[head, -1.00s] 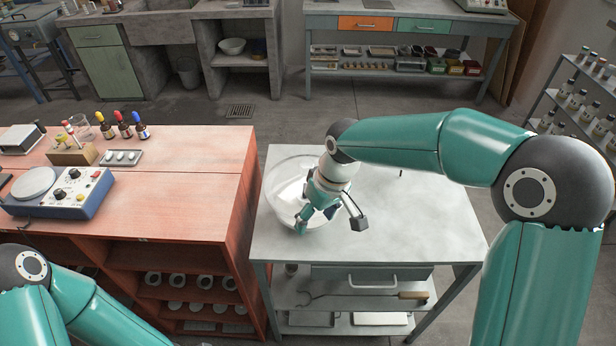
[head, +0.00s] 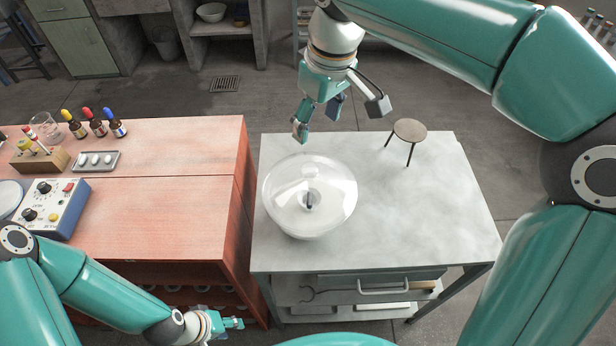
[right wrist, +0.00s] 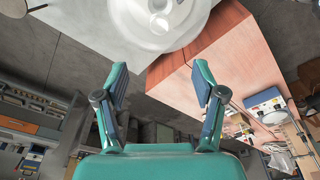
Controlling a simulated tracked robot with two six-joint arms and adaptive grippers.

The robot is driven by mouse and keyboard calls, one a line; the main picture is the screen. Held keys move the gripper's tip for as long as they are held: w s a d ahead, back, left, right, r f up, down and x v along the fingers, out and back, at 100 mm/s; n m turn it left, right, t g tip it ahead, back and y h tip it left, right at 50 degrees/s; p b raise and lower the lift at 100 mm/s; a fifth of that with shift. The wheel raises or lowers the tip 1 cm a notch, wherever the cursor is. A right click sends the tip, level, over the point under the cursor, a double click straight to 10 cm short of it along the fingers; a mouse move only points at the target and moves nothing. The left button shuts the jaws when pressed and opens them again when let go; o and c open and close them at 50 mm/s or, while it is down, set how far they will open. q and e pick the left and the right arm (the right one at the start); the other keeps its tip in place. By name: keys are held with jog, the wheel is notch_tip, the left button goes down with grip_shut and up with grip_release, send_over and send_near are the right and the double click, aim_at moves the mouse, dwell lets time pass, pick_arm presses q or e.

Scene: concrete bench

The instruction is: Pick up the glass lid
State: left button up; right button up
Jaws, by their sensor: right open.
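The clear glass lid (head: 335,183) is a round see-through dome on the left part of the grey metal table (head: 430,225). It appears to cover a glass bowl (head: 310,232), though their edges are hard to tell apart. In the right wrist view the lid (right wrist: 185,14) shows at the top, cut by the frame edge. My right gripper (head: 340,118) is open and empty, above and behind the lid; its spread fingers also show in the right wrist view (right wrist: 160,80). My left gripper (head: 236,323) is low at the front, beside the red bench; its finger opening is unclear.
A small three-legged stand (head: 409,130) with a round brown top is on the table's back right. The red bench (head: 170,215) to the left holds dropper bottles (head: 97,125), a pill tray (head: 95,160) and a blue instrument (head: 55,210). The table's right front is clear.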

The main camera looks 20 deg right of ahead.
send_near(310, 168)
jog(key=f, duration=0.5)
jog(key=shift+w+a, duration=0.15)
jog(key=shift+w, duration=0.2)
jog(key=shift+w+a+f+p, duration=0.15)
jog(key=shift+f+p, duration=0.2)
jog(key=shift+f, duration=1)
jog(key=shift+w+a+f+p, duration=0.1)
jog(key=shift+w+f+p, duration=0.2)
jog(key=shift+f, duration=1.05)
jog(key=shift+s, duration=0.1)
grip_shut()
jog(key=shift+r, duration=0.1)
